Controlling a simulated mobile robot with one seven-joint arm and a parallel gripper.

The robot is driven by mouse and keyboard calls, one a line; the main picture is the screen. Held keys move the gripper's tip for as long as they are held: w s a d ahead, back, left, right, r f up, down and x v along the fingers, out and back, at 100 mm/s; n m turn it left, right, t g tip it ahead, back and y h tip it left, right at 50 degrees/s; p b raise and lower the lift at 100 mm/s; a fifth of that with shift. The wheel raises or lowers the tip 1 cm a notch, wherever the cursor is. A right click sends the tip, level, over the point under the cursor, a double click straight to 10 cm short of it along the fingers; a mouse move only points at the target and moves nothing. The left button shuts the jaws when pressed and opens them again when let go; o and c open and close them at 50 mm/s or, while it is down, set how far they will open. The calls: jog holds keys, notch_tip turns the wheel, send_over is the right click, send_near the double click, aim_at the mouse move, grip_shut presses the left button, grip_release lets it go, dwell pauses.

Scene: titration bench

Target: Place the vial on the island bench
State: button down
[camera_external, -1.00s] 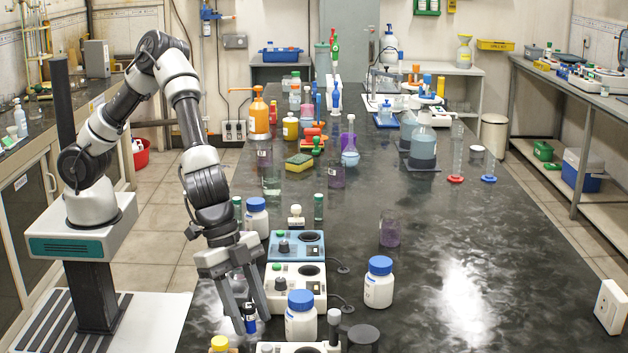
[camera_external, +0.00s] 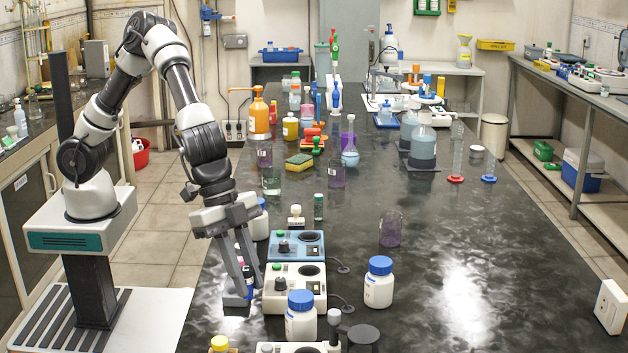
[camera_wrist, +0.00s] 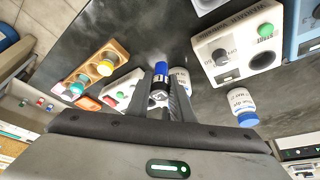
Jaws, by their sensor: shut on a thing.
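My gripper (camera_external: 247,290) points down over the front left part of the dark island bench (camera_external: 535,265). It is shut on a small dark vial with a blue cap (camera_wrist: 160,70), which sits between the fingertips in the wrist view. In the external view the vial (camera_external: 248,273) is mostly hidden by the fingers. I cannot tell whether the vial's base touches the bench.
A purple beaker (camera_external: 391,232) is farther right. The bench's right side has free room.

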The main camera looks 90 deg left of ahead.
jog(key=shift+r, duration=0.9)
jog(key=w+a+n, duration=0.1)
jog(key=w+a, duration=0.1)
jog(key=a, duration=0.2)
jog(key=w+a+n+y, duration=0.1)
jog(key=w+a, duration=0.2)
jog(key=a, duration=0.1)
jog(key=w+a+f+n, duration=0.1)
jog(key=w+a, duration=0.2)
jog(key=a, duration=0.1)
jog(key=shift+w+n, duration=0.1)
jog(key=shift+n, duration=0.3)
jog(key=w+a+n+y, duration=0.1)
jog(key=w+a+n, duration=0.15)
jog(key=a, duration=0.65)
jog(key=w+a+n+y, duration=0.1)
jog(key=w+a+n, duration=0.15)
jog(key=a, duration=0.65)
jog(key=s+a+r+n+y+b, duration=0.2)
jog(key=a+n, duration=0.7)
jog(key=a, duration=2.5)
jog(key=shift+y, duration=0.6)
jog(key=f, duration=0.7)
jog(key=s+f, duration=0.1)
jog(key=f, duration=0.2)
jog(key=shift+s+f+b, duration=0.1)
jog(key=shift+f+b, duration=0.25)
jog(key=shift+b, duration=0.05)
jog(key=shift+f, duration=0.1)
